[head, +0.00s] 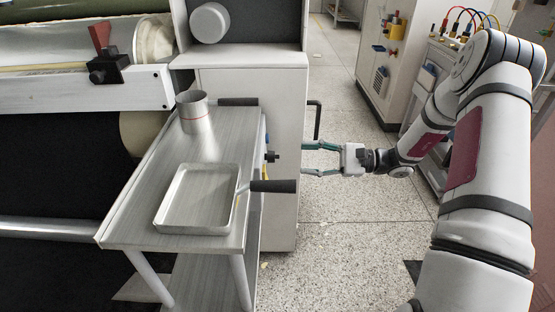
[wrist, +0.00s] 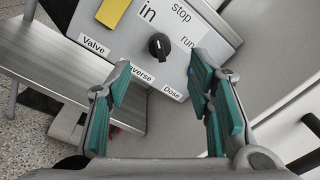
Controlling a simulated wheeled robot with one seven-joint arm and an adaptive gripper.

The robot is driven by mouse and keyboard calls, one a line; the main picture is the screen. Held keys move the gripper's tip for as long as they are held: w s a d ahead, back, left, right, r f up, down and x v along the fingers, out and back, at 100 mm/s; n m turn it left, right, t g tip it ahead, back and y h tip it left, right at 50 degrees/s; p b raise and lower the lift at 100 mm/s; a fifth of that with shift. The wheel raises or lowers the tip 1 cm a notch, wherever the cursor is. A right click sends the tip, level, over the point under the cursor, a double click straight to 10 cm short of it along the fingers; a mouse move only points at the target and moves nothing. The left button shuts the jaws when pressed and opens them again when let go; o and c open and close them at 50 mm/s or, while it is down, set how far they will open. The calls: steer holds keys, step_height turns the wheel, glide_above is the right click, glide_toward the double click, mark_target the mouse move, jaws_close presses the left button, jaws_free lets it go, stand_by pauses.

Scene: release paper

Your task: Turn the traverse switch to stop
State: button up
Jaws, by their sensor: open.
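The traverse switch (wrist: 159,46) is a black rotary knob on a light panel (wrist: 110,40) in the wrist view. Labels "in", "stop" and "run" stand around its upper and right sides. Below it is a label ending in "verse" (wrist: 138,74), its start hidden by a finger. In the head view my gripper (head: 304,158) faces the cabinet's right side, where a small black knob (head: 271,156) sticks out.
A black bar handle (head: 317,120) juts out behind my gripper.

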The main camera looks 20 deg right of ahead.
mark_target(278, 157)
steer(key=b+x, duration=0.1)
steer(key=x, duration=0.8)
steer(key=shift+s+b, duration=0.1)
steer(key=shift+b, duration=0.25)
steer(key=shift+c, duration=0.2)
jaws_close()
